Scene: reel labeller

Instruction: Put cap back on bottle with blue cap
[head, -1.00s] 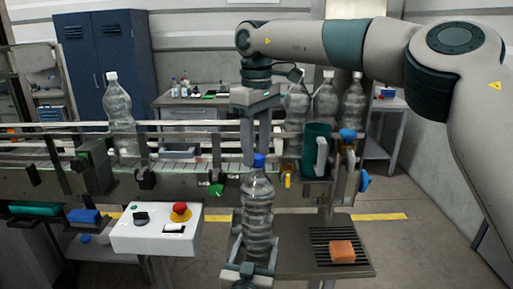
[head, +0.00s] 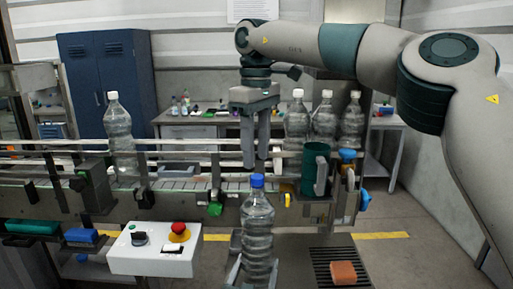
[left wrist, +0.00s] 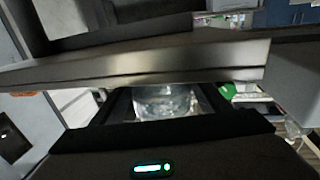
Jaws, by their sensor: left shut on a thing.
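The clear bottle (head: 257,222) stands upright in front of the conveyor, with the blue cap (head: 257,181) on top of its neck. How tightly the cap sits cannot be told. My left gripper (head: 256,272), partly cut off at the bottom of the head view, is shut around the lower part of this bottle. In the left wrist view clear plastic of the bottle (left wrist: 165,101) shows between the dark gripper parts. My right gripper (head: 257,164) hangs pointing down just above the cap, its two fingers apart with nothing between them.
The conveyor with rails carries a white-capped bottle (head: 119,131); several more (head: 324,121) stand at right. A green mug-like container (head: 315,170) is beside them. A control box (head: 156,250) with a red button and an orange block (head: 343,273) on a grate flank the bottle.

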